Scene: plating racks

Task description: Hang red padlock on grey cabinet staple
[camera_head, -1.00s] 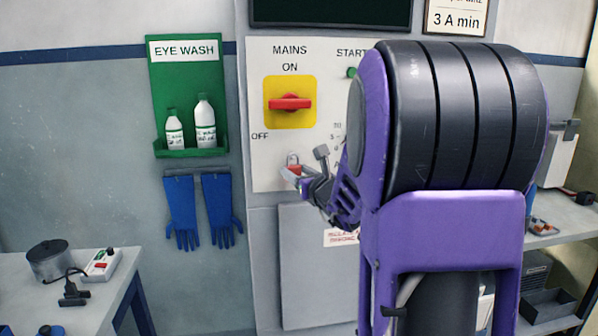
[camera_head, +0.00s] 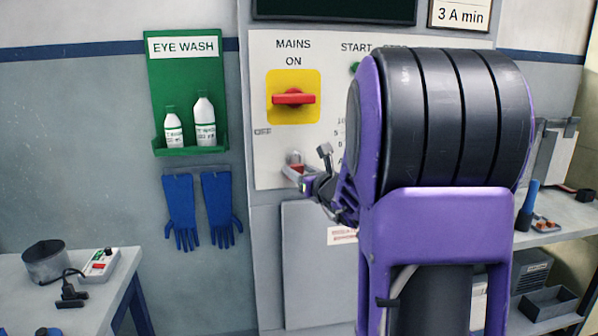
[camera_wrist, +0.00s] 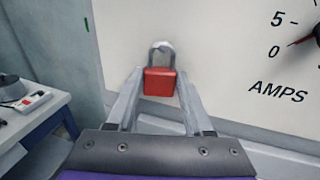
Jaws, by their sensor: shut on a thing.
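The red padlock (camera_wrist: 159,82) is held between the two fingers of my gripper (camera_wrist: 158,90), with its grey shackle pointing up. My gripper, in the head view (camera_head: 300,174), is shut on the padlock's body, in front of the lower left of the grey cabinet's (camera_head: 258,215) white panel. A pale round fitting (camera_wrist: 164,46) shows behind the shackle, perhaps the staple. I cannot tell whether the shackle is through it or only in front of it.
The yellow-backed red mains switch (camera_head: 293,97) is above the gripper on the panel. A green eye wash shelf (camera_head: 190,149) with bottles and blue gloves (camera_head: 180,210) hang to the left. A table (camera_head: 100,300) stands at lower left. My arm hides much of the cabinet.

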